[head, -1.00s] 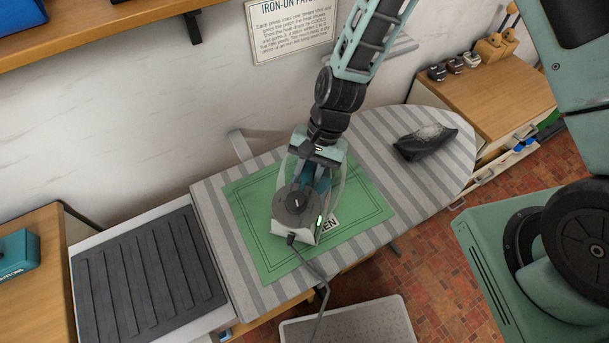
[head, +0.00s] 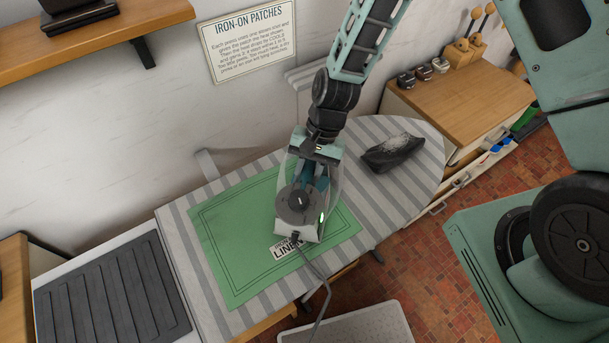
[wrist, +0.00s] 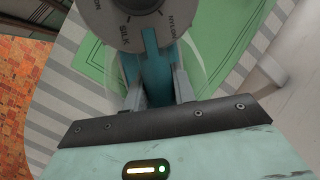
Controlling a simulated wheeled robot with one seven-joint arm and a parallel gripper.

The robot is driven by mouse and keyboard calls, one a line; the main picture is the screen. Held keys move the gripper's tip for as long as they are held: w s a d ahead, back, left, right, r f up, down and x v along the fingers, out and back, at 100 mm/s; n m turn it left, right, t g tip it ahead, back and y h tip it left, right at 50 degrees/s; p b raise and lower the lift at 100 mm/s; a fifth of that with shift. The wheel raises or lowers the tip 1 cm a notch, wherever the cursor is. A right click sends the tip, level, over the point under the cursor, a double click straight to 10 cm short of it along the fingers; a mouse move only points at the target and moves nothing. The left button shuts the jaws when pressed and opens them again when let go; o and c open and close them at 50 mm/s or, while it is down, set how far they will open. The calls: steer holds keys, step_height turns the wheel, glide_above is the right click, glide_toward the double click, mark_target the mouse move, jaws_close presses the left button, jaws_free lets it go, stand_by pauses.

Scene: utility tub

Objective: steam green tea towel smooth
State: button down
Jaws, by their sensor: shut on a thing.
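The green tea towel (head: 235,240) lies flat on the grey striped ironing board (head: 418,210). It has a darker border line and a label reading LINEN near its front edge. My gripper (head: 313,178) is shut on the teal handle of a steam iron (head: 296,228), over the right part of the towel. In the wrist view the iron's handle (wrist: 156,75) sits between my fingers, below a dial marked SILK and NYLON. A small green light shows on the iron's side. The iron hides the towel beneath it; I cannot tell whether its soleplate touches the cloth.
A dark, pale-topped object (head: 392,152) lies on the board's right part. A dark ribbed mat (head: 110,300) is at left. A white perforated surface (head: 350,326) is low in front. The iron's cord (head: 322,290) hangs over the front edge. A wooden cabinet (head: 460,88) stands behind right.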

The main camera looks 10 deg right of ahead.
step_height(320, 180, up, 4)
steer(key=shift+s+r+p, duration=0.1)
steer(key=shift+r+p, duration=0.15)
steer(key=shift+p, duration=0.85)
steer(key=shift+r+p, duration=0.3)
steer(key=shift+r, duration=0.05)
step_height(320, 180, up, 3)
steer(key=shift+r+p, duration=0.2)
steer(key=shift+p, duration=1.05)
